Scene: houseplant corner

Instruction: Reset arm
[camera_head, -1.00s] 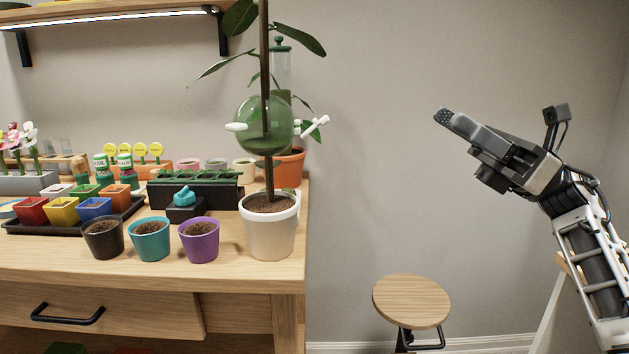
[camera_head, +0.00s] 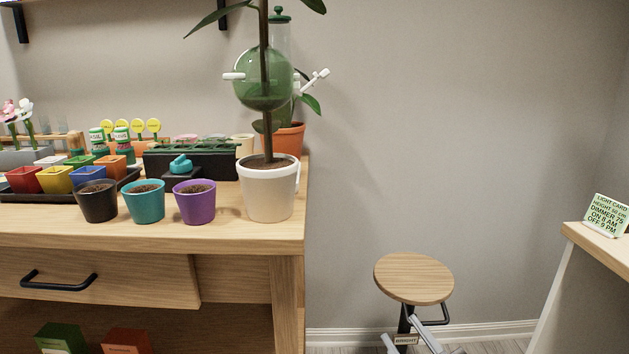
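Neither my left nor my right gripper shows in the head view, and no part of either arm is clearly in sight. Whether the grippers are open or shut is hidden.
A wooden bench (camera_head: 262,235) at left bears a white pot (camera_head: 268,194) with a tall plant, a black pot (camera_head: 97,203), a teal pot (camera_head: 144,204) and a purple pot (camera_head: 194,204). A stool (camera_head: 413,277) stands right of it. A light card (camera_head: 606,215) stands on another surface at far right.

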